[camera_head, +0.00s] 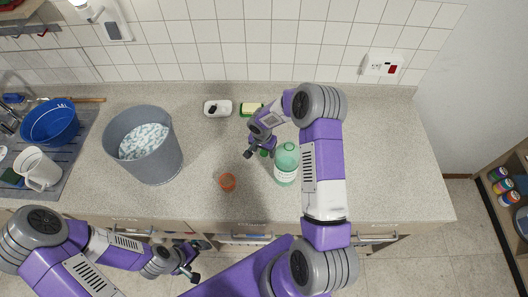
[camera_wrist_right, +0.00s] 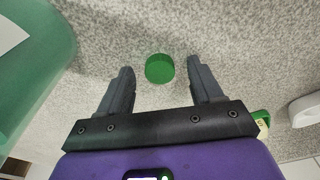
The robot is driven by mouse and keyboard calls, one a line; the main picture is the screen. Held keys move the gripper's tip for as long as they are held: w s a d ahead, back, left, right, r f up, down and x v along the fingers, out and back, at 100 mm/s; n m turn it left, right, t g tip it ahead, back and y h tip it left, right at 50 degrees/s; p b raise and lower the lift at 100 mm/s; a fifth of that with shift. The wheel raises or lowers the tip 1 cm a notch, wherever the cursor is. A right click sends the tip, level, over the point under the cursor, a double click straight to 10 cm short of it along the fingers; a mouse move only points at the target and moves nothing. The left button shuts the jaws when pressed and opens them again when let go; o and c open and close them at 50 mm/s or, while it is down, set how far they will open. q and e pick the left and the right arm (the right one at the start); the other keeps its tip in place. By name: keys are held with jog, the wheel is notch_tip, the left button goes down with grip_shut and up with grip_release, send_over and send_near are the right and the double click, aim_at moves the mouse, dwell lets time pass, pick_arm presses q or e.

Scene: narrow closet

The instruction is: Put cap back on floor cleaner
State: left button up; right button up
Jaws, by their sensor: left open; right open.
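The floor cleaner is a translucent green bottle with a white label (camera_head: 286,163), upright on the counter; its side fills the left of the right wrist view (camera_wrist_right: 32,65). A green round cap (camera_wrist_right: 159,68) lies on the counter beside the bottle, and in the head view it is partly hidden by my right gripper (camera_head: 257,152). In the right wrist view the right gripper (camera_wrist_right: 160,82) is open, pointing down, with the cap between and slightly beyond its fingertips, not touching them. My left gripper (camera_head: 193,262) is open and empty in front of the counter.
A blue basin (camera_head: 50,125) and white mug (camera_head: 40,168) are far left. The counter right of my arm is clear.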

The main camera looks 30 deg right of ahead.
aim_at(263, 152)
jog(key=c, duration=1.1)
jog(key=shift+r, duration=0.1)
notch_tip(263, 152, up, 10)
jog(key=shift+b, duration=0.3)
